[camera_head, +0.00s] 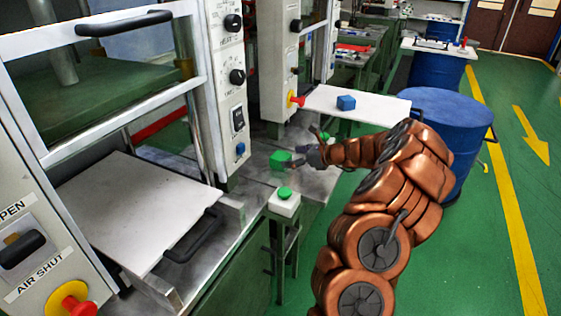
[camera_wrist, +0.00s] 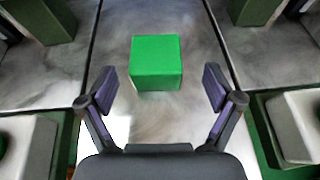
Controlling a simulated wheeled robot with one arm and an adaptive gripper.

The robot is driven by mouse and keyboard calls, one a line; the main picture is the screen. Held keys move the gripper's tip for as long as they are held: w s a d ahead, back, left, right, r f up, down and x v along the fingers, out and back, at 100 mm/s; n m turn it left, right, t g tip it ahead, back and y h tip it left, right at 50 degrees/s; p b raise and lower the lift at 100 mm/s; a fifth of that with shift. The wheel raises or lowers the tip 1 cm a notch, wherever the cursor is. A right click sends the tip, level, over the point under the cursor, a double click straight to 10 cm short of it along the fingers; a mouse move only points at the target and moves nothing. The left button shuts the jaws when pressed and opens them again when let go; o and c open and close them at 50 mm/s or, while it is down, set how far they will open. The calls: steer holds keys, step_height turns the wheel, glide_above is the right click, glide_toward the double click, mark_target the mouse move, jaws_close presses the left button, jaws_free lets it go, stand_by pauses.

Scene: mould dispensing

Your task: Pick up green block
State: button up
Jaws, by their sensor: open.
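The green block (camera_wrist: 156,62) sits on a grey metal surface (camera_wrist: 185,112) in the wrist view. It lies ahead of my gripper (camera_wrist: 158,82), near the line between the two dark fingertips. The fingers are spread wide, with a gap on both sides of the block, and hold nothing. In the head view the green block (camera_head: 280,160) is on the metal bench between the two machines.
A blue block (camera_head: 346,102) rests on a white plate (camera_head: 375,108) behind. A green button (camera_head: 285,192) on a white box stands in front of the bench. A blue drum (camera_head: 445,125) is to the right. Machine panels (camera_head: 226,80) rise at left.

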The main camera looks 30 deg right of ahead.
mark_target(288, 157)
steer(key=shift+a+x, duration=0.2)
steer(key=shift+x, duration=2.2)
steer(key=shift+s, duration=0.15)
steer(key=shift+c, duration=0.4)
jaws_close()
